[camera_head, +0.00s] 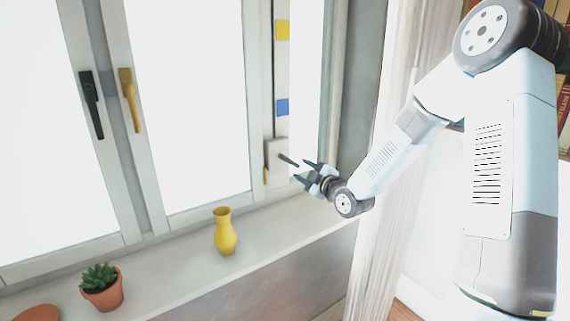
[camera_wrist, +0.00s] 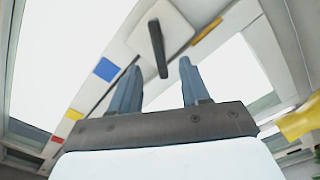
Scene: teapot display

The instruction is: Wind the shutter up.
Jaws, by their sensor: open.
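A pale winder box (camera_head: 275,153) sits on the right side of the window frame. A dark crank handle (camera_head: 288,160) sticks out from it toward my gripper (camera_head: 303,170). My gripper is open, its fingertips just right of the handle's free end. In the wrist view, the handle (camera_wrist: 157,45) hangs from the box (camera_wrist: 178,22), and its free end lies in line with the gap between my fingers (camera_wrist: 160,67). I cannot tell whether they touch it. A white strip with a yellow mark (camera_head: 282,29) and a blue mark (camera_head: 281,106) runs above the box. I cannot make out the shutter itself.
A yellow vase (camera_head: 225,231) and a potted succulent (camera_head: 101,287) stand on the sill (camera_head: 175,272). A black window handle (camera_head: 91,104) and a yellow one (camera_head: 130,99) are on the left frames. A pale curtain (camera_head: 385,235) hangs behind my arm.

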